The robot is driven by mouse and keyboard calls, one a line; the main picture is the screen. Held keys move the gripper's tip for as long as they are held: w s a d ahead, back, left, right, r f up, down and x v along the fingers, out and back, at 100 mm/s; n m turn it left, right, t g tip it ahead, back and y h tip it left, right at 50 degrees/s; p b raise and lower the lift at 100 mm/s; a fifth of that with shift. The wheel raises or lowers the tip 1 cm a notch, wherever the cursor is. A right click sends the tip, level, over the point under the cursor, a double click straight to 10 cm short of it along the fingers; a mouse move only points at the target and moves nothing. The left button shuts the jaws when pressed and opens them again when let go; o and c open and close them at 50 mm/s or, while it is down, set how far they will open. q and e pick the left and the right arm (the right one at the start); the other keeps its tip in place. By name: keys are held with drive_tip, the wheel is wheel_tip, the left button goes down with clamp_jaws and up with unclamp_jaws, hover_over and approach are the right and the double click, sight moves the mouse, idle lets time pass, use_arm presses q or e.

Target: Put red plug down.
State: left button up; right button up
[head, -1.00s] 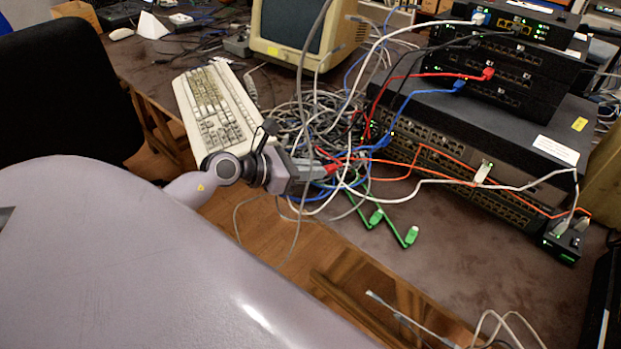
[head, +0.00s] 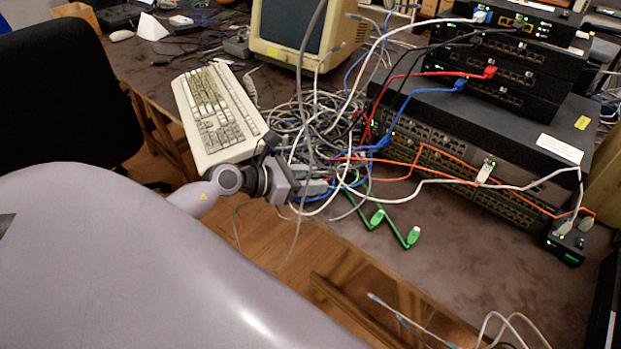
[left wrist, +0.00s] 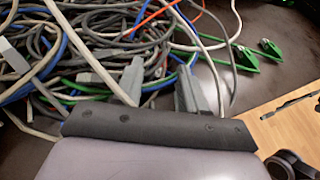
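My left gripper (head: 312,180) is low over the near edge of the cable pile, right of the keyboard's front end. In the left wrist view, its two grey fingers (left wrist: 160,82) stand apart with no plug between them. Grey, blue and green cables show beyond and between the fingers. I cannot make out a loose red plug there now; the gripper and the cables may hide it. Another red plug (head: 489,72) sits in the front of an upper switch, on a red cable. My right gripper is not in view.
A tangled cable pile (head: 305,125) lies between the keyboard (head: 215,110) and the switch stack (head: 470,135). Green plugs (head: 413,236) lie on the table near its front edge. The brown tabletop (head: 470,270) to their right is mostly clear.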

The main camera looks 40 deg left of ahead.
use_arm(q)
drive_tip(key=shift+r+p, duration=0.4)
drive_tip(key=shift+r, duration=0.1)
drive_tip(key=v, duration=1.2)
drive_tip(key=s+d+f+m+y, duration=0.1)
drive_tip(key=s+d+f+m, duration=0.1)
drive_tip(key=d+f+m, duration=0.4)
drive_tip(key=s+d+f+m+g+y, duration=0.1)
drive_tip(key=s+d+f+m, duration=0.2)
drive_tip(key=m, duration=1.2)
drive_tip(key=s+d+f+m+y, duration=0.1)
drive_tip(key=s+d+f+m, duration=0.2)
drive_tip(key=d+f+m, duration=0.5)
drive_tip(key=f+m, duration=0.1)
drive_tip(key=m, duration=0.2)
drive_tip(key=shift+s+d+m+y, duration=0.15)
drive_tip(key=shift+d+m+y, duration=0.15)
drive_tip(key=shift+d+y, duration=0.1)
